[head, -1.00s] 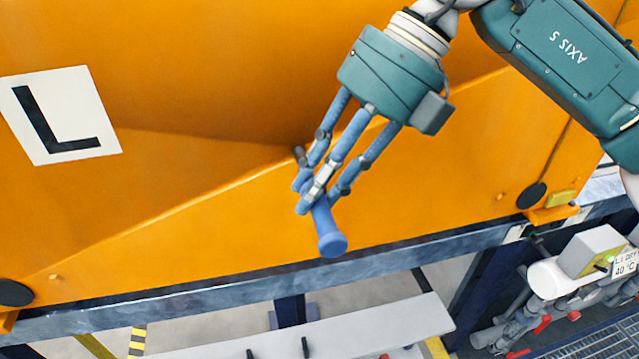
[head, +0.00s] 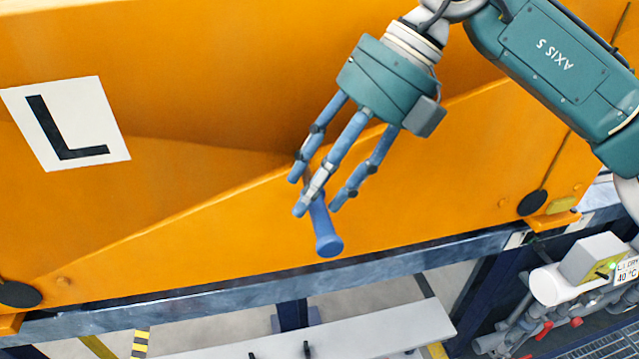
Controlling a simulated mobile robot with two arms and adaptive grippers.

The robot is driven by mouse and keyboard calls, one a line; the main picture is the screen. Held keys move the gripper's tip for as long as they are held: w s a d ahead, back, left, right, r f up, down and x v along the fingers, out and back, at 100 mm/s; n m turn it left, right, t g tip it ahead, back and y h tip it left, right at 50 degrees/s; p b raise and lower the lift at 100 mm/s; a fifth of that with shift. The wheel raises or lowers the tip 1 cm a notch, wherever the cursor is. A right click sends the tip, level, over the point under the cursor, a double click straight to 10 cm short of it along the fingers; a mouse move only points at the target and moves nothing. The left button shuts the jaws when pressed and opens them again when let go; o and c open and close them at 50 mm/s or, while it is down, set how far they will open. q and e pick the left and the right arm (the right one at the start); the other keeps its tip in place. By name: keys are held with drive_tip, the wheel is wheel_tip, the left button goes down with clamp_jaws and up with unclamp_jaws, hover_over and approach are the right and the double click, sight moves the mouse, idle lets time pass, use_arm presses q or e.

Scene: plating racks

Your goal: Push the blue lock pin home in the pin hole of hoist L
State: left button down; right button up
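The blue lock pin (head: 324,230) sticks out from the orange side of hoist L (head: 200,230), with its flared head toward the lower right. Its inner end and the pin hole are hidden behind my fingers, so I cannot tell how deep it sits. My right gripper (head: 314,197) comes in from the upper right, its blue fingers spread around the pin's shaft. The fingers look open, with a gap between the right finger and the pin. The white plate with a black L (head: 66,122) is on the hoist at left. My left gripper is not in view.
A grey-blue rail (head: 180,300) runs below the hoist. A pale beam (head: 350,335) lies lower down. At the lower right are a white cylinder (head: 555,284), pipes and a 40 °C label (head: 628,270). Space in front of the pin's head looks clear.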

drive_tip(key=shift+f, duration=0.1)
drive_tip(key=shift+w+d, duration=0.1)
drive_tip(key=v, duration=1.2)
drive_tip(key=shift+c, duration=0.3)
